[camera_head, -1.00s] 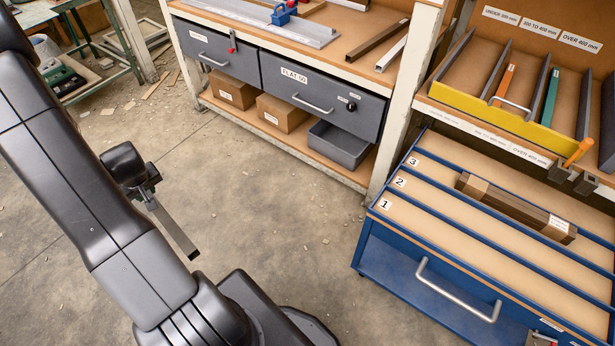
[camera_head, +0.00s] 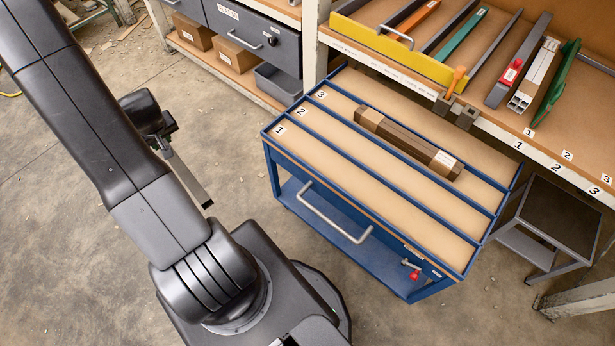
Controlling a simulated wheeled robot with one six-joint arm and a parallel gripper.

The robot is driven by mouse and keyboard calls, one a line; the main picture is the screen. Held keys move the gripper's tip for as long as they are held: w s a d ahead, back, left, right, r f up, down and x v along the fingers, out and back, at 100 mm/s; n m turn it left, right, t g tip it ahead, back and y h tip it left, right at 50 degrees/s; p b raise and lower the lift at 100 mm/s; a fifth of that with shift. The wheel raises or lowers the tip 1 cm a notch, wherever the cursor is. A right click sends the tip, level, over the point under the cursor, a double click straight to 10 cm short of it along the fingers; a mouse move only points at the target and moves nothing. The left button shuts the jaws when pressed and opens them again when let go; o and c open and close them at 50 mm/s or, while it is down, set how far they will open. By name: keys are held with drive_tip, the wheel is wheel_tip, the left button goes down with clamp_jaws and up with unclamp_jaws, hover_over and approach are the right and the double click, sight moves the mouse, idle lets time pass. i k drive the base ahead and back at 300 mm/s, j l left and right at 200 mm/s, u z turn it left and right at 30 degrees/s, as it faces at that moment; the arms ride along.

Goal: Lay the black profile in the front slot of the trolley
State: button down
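The black profile (camera_head: 190,178) is a short, dark, straight bar. It hangs from my gripper (camera_head: 165,140), tilted down to the right, clear of the floor. The gripper appears shut on its upper end; my arm partly hides the fingers. The blue trolley (camera_head: 268,142) stands to the right of the gripper, with a gap of floor between. Its top has long slots marked 1, 2 and 3. The front slot (camera_head: 360,190), marked 1, is on the handle side and empty. Slot 2 is also empty.
A strapped brown bundle (camera_head: 405,140) lies in slot 3. The trolley has a grey handle (camera_head: 335,215) and a red-knobbed lever (camera_head: 413,272). Behind it is a shelf with a yellow-fronted rack (camera_head: 400,62). A small stool (camera_head: 555,215) stands at right.

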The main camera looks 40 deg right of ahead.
sight(366, 190)
drive_tip(key=k+l, duration=0.6)
drive_tip(key=k, duration=0.15)
drive_tip(key=k+l, duration=0.55)
drive_tip(key=k, duration=0.2)
